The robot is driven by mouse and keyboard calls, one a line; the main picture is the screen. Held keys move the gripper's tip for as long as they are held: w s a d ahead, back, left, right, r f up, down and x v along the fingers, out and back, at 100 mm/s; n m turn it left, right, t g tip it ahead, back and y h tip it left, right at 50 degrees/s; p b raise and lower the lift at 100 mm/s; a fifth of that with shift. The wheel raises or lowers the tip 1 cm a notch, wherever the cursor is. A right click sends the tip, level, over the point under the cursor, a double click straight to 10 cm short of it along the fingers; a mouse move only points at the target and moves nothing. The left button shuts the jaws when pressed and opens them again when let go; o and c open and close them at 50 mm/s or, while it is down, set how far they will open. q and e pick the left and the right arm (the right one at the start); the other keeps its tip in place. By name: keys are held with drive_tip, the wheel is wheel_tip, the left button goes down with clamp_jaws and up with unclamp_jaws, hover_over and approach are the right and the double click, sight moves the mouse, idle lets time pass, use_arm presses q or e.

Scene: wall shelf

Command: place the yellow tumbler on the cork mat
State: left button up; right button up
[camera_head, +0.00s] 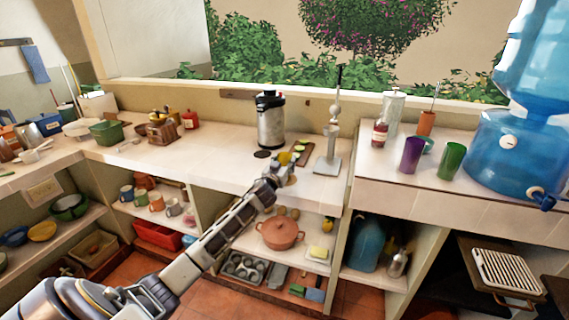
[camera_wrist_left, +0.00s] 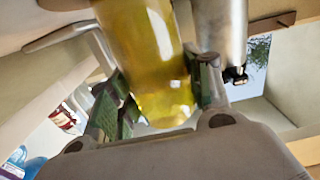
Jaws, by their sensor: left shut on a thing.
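The yellow tumbler (camera_head: 284,158) is small in the head view, at the tip of my left arm over the middle counter. My left gripper (camera_head: 279,168) is shut on it. In the left wrist view the clear yellow tumbler (camera_wrist_left: 148,55) fills the space between the two green-padded fingers (camera_wrist_left: 160,100). A small brown round patch, which looks like the cork mat (camera_head: 291,180), lies near the counter's front edge, just right of and below the gripper; the arm partly covers it. I cannot tell the gap between tumbler and counter. My right gripper does not show.
A steel urn (camera_head: 270,122) stands behind the tumbler, with a dark round mat (camera_head: 262,154) before it. A green-topped board (camera_head: 299,152) and a tall press on a grey base (camera_head: 327,165) stand to the right. The counter left of the urn has bare room.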

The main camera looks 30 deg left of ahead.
use_arm(q)
drive_tip(key=o, duration=1.4)
drive_tip(key=shift+c, duration=0.2)
drive_tip(key=shift+r, duration=0.1)
drive_tip(key=shift+r, duration=0.1)
drive_tip(key=shift+v, duration=0.85)
drive_tip(key=v, duration=1)
drive_tip(key=shift+s, duration=0.2)
